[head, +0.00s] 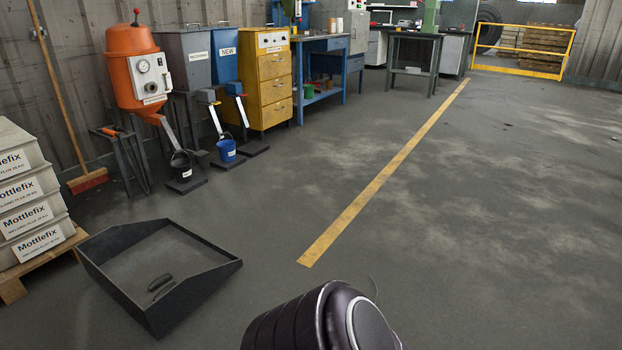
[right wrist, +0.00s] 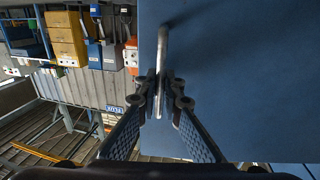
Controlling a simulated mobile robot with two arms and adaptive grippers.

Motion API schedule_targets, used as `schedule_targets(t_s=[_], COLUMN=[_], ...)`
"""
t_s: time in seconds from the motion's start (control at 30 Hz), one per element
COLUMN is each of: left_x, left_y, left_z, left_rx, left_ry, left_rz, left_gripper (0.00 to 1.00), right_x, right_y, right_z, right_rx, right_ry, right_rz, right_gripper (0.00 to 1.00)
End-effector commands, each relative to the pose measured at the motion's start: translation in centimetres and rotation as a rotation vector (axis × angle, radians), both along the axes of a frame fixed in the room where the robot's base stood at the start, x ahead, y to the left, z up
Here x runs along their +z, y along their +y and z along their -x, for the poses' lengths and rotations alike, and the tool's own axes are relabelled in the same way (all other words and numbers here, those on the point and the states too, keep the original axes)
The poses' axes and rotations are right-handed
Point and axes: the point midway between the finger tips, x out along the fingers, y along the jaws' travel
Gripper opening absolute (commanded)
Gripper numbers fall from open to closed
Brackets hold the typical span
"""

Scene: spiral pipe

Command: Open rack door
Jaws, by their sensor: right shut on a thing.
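A blue panel (right wrist: 245,75), which looks like the rack door, fills the right half of the right wrist view. A pale metal bar handle (right wrist: 163,48) runs along it near its left edge. My right gripper (right wrist: 166,95) is shut on this handle, with one finger on each side of the bar. Whether the door stands ajar cannot be told. The rack and its door do not show in the head view, and my left gripper is in neither view.
A dark open tray (head: 205,278) lies on the floor at front left, beside stacked Mottlefix boxes (head: 35,215). An orange hopper (head: 135,70) and yellow drawer cabinet (head: 272,80) stand along the wall. The floor right of the yellow line (head: 380,180) is clear.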

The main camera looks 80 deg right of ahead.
Motion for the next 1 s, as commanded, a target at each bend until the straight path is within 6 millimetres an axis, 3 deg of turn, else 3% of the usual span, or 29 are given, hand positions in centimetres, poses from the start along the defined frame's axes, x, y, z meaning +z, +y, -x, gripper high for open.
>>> schedule_targets(t_s=[0.13,0.17,0.3,0.67,1.0], left_x=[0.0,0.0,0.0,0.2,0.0], left_y=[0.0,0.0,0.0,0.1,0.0], left_z=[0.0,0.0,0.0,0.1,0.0], left_rx=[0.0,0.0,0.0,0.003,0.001], left_ry=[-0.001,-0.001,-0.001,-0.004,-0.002], left_rz=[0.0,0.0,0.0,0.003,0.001], left_gripper=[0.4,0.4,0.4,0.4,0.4], right_x=[0.0,0.0,0.0,0.2,3.3], right_y=[-0.1,-0.1,0.0,0.0,0.0], right_z=[0.1,0.1,0.1,0.0,0.1], right_rx=[-0.001,-0.001,-0.001,0.0,0.0], right_ry=[0.001,0.001,0.001,0.0,0.001], right_rz=[0.001,0.0,0.0,0.0,0.001], right_gripper=[0.0,0.09,0.24,0.24,0.24])
